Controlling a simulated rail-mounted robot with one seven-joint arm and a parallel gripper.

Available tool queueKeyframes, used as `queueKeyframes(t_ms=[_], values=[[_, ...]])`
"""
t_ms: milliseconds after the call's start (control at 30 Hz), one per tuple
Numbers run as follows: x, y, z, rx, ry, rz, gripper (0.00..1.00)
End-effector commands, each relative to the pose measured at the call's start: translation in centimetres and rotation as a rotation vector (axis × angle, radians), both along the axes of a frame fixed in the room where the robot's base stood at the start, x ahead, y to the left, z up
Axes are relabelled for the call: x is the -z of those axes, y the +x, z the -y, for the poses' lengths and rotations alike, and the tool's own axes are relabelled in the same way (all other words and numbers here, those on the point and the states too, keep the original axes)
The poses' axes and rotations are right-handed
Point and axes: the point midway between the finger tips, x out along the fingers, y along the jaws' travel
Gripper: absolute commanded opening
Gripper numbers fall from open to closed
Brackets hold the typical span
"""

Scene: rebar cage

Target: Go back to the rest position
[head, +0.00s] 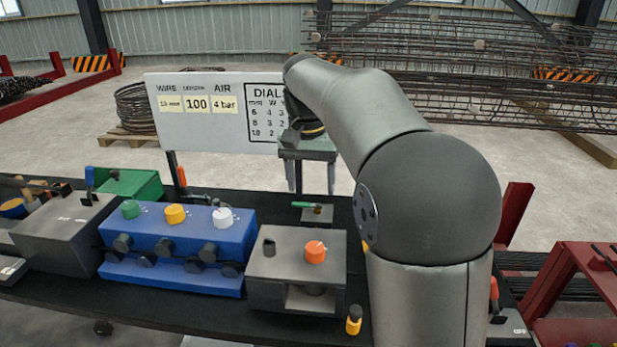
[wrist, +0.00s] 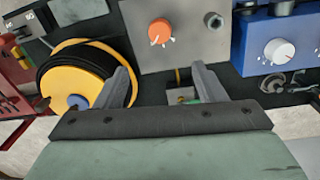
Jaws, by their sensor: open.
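My gripper (head: 311,188) hangs behind the grey box, in front of the sign board, with its two fingers pointing down. It is open and holds nothing. In the wrist view my gripper (wrist: 160,85) shows its two fingers spread apart above the bench. Below it there I see the grey box (wrist: 188,45) with an orange dial, and a small block with a green handle (wrist: 182,97) near the right finger. My grey arm fills the right middle of the head view and hides part of the bench.
A blue box (head: 175,250) with green, yellow and white dials stands left of the grey box (head: 265,265). A white sign board (head: 215,110) stands behind. A yellow reel (wrist: 85,75) lies left in the wrist view. Red racks (head: 590,290) stand right. Open floor lies behind.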

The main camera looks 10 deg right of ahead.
Motion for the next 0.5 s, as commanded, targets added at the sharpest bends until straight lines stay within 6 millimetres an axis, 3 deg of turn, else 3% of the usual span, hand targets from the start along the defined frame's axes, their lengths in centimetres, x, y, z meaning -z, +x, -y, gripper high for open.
queueKeyframes(t_ms=[167, 267, 500], values=[[1.0, -2.6, 0.3, -0.045, 0.014, 0.004, 0.64], [3.0, -6.4, 0.7, -0.116, 0.03, 0.013, 0.64], [10.6, -18.5, 0.8, -0.329, 0.049, 0.047, 0.64]])
